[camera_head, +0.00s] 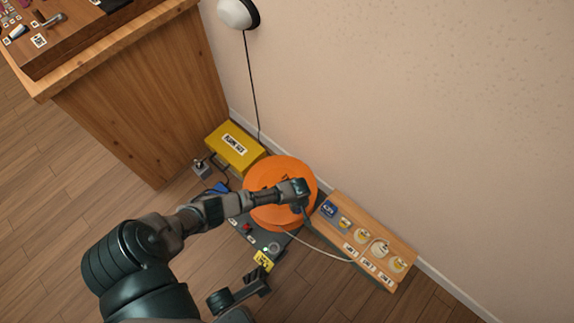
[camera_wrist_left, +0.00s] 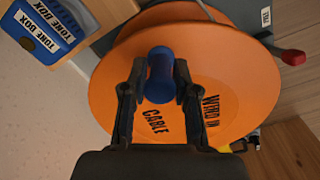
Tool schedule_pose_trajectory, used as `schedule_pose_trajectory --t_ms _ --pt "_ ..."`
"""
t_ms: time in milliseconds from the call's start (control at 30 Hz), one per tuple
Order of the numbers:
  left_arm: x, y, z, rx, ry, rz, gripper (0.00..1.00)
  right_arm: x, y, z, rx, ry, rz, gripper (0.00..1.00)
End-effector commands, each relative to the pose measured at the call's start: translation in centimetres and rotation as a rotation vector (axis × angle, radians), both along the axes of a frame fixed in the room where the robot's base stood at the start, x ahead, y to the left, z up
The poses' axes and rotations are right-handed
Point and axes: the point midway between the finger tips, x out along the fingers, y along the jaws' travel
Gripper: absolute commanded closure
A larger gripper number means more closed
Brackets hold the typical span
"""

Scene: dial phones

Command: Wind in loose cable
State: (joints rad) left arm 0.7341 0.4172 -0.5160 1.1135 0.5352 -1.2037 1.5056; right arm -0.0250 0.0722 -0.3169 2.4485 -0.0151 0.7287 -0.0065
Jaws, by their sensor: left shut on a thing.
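The orange cable reel (camera_head: 265,215) lies flat on a dark grey base beside the wall. A blue handle (camera_wrist_left: 160,75) stands up from the disc. My left gripper (camera_head: 299,195) is shut on this handle; its fingers flank it in the left wrist view (camera_wrist_left: 160,88). A pale loose cable (camera_head: 322,250) runs from under the reel to the wooden socket board (camera_head: 372,228). My right gripper (camera_head: 245,292) is low in the head view, apart from the reel; its opening is unclear.
A yellow labelled box (camera_head: 235,148) stands behind the reel, and a black cord (camera_head: 252,85) rises to a round wall fixture (camera_head: 235,12). The base (camera_head: 262,238) carries a red knob and a yellow tag (camera_head: 264,261).

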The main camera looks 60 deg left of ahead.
Motion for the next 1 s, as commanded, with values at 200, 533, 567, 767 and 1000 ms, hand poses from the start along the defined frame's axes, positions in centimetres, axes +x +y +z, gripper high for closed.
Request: schedule_pose_trajectory --t_ms 200,533,567,767,1000 --pt "0.9 0.5 0.5 0.013 0.017 0.120 1.00 -1.5 -0.5 0.6 0.006 0.038 -0.001 0.39" --pt "2.2 0.6 -0.2 0.014 0.025 0.252 1.00 -1.2 -0.5 0.1 0.007 0.042 -0.001 0.39" --pt "2.2 0.6 -0.2 0.014 0.025 0.251 1.00 -1.0 -0.5 0.0 0.008 0.043 -0.001 0.39" --pt "2.1 0.4 -0.3 0.011 0.026 0.250 0.62 -0.9 -0.5 0.0 0.008 0.043 -0.001 0.39" --pt "2.2 0.2 -0.2 0.008 0.024 0.248 0.52 -0.9 -0.5 0.0 0.008 0.042 -0.001 0.39"
